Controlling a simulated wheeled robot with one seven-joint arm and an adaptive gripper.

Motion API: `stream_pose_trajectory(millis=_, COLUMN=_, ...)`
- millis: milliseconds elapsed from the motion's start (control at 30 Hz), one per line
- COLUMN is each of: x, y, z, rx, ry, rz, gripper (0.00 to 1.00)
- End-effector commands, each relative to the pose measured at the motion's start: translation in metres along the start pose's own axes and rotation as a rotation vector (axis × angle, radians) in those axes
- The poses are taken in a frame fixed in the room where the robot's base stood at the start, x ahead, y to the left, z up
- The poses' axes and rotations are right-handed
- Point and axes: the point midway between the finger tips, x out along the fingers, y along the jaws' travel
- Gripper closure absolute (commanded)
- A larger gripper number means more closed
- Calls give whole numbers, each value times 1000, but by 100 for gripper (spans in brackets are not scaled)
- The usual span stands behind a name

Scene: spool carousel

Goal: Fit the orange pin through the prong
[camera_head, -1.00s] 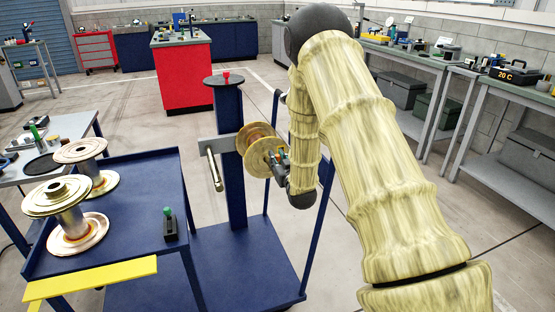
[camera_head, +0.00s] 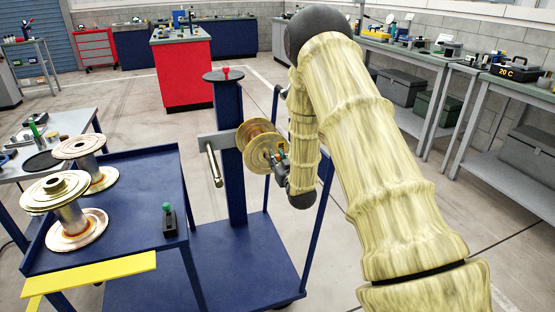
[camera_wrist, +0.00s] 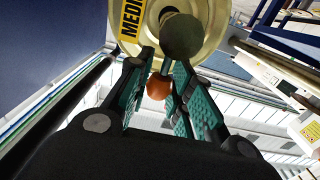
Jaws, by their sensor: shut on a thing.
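The orange pin (camera_wrist: 158,87) shows as a round orange head between the fingers of my gripper (camera_wrist: 162,72), which is shut on it. Its shaft is mostly hidden. The dark round end of a prong (camera_wrist: 182,36) is just beyond the fingertips, in front of a spool (camera_wrist: 139,58) with a yellow label. I cannot tell whether the pin touches the prong. In the head view, that spool (camera_head: 257,147) hangs at the blue column (camera_head: 230,150), and my gripper (camera_head: 279,160) is close at its right side. A bare prong (camera_head: 214,166) points forward, left of the column.
Two more spools (camera_head: 68,215) stand on the blue cart (camera_head: 135,215) at left. A black block with a green-topped pin (camera_head: 168,217) stands at the cart's right edge. A blue upright (camera_head: 320,220) rises close to my wrist.

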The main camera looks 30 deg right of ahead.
Motion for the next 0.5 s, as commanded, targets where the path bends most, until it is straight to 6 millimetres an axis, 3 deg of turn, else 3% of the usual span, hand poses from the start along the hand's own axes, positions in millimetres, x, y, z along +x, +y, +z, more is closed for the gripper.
stream_pose_trajectory(millis=500, x=0, y=0, z=10, rx=0, ry=0, rz=0, gripper=98)
